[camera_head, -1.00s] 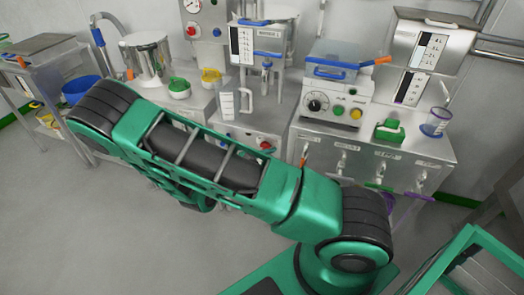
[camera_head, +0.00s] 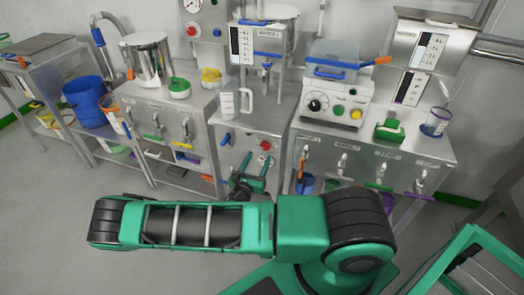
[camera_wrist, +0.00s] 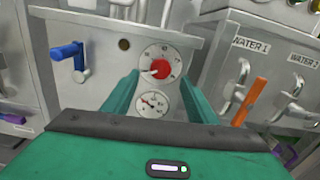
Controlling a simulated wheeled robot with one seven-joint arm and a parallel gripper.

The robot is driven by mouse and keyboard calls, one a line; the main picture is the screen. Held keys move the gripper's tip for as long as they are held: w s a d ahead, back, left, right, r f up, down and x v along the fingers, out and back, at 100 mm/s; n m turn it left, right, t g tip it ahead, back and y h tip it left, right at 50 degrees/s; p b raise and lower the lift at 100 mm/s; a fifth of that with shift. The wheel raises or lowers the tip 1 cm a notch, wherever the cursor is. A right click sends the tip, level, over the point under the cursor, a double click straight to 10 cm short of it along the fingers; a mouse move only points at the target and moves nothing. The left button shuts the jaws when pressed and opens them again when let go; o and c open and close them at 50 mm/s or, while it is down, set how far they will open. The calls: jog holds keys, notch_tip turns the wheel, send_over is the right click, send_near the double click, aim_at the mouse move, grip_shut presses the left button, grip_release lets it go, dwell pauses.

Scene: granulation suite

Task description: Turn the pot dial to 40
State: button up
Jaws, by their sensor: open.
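A red-knobbed dial (camera_wrist: 159,68) on a white round scale is on the front of a steel cabinet, ahead of my gripper. It also shows in the head view as a small red spot (camera_head: 265,144). Its pointer reaches toward the left of the scale; I cannot read the numbers. My gripper (camera_wrist: 160,80) is open, its green fingers on either side of the dial in the wrist view. In the head view my gripper (camera_head: 254,168) is low before the cabinet (camera_head: 240,132). No contact with the dial is visible.
A round gauge (camera_wrist: 152,103) sits just below the dial. A blue-handled valve (camera_wrist: 70,54) is to the left. An orange-handled tap (camera_wrist: 250,102) sticks out on the right, under WATER labels. A white machine with a black dial (camera_head: 317,102) stands on the right-hand counter.

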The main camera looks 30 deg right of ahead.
aim_at(264, 147)
jog(key=x, duration=0.6)
jog(key=shift+w+d, duration=0.2)
jog(key=shift+d, duration=0.15)
jog(key=shift+c, duration=0.7)
jog(key=c, duration=0.9)
